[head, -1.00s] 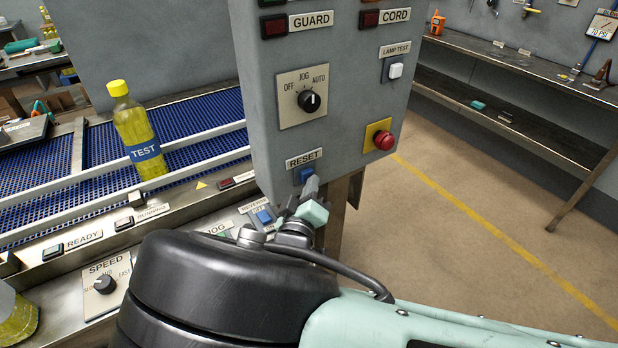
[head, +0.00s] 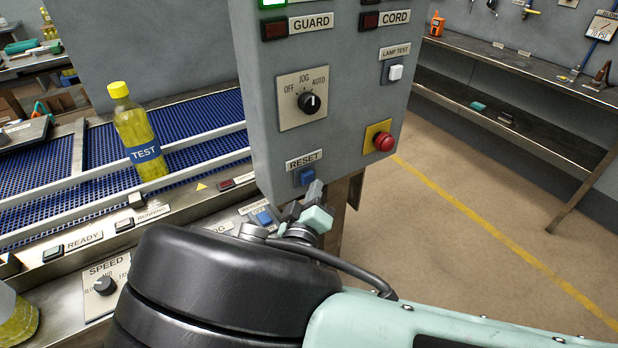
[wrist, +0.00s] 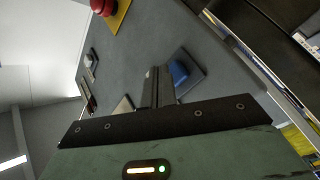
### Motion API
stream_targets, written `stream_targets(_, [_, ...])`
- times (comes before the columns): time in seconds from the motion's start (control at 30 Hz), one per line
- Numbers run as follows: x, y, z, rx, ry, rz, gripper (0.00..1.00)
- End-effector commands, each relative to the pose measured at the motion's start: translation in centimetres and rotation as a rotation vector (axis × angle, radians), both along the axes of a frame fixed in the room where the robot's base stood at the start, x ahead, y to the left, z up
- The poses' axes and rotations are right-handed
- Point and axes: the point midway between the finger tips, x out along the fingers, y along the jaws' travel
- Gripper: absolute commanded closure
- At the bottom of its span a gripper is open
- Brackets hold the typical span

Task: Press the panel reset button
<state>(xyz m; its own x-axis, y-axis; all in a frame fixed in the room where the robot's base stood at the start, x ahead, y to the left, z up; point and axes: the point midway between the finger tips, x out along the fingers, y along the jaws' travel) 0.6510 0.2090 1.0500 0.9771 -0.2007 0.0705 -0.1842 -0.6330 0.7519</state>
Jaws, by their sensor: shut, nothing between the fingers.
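The grey control panel (head: 350,120) hangs at the centre of the head view. Its blue reset button (head: 305,177) sits under the RESET label near the panel's lower edge. In the wrist view the blue button (wrist: 178,72) shows just right of the fingers. My gripper (head: 316,186) is shut and empty, just below and right of the button in the head view, with a visible gap between them. In the wrist view my gripper (wrist: 158,72) has its fingers together, pointing at the panel. A green lamp (head: 272,3) is lit at the panel's top.
A red emergency button (head: 383,141) on a yellow plate and a rotary selector (head: 309,102) are on the same panel. A second blue button (head: 264,218) is on the conveyor console below. A bottle labelled TEST (head: 140,135) stands on the conveyor. Floor to the right is clear.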

Motion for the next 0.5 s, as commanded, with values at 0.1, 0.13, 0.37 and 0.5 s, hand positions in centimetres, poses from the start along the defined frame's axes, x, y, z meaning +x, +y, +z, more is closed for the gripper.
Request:
stream_targets(0.1, [-0.2,-0.1,0.0,0.000,0.000,0.000,1.00])
stream_targets(0.13, [-0.2,-0.1,0.0,0.000,0.000,0.000,1.00])
stream_targets(0.37, [-0.3,-0.2,0.0,-0.001,0.000,0.000,1.00])
stream_targets(0.5, [-1.2,-0.8,0.1,-0.002,0.001,-0.001,1.00])
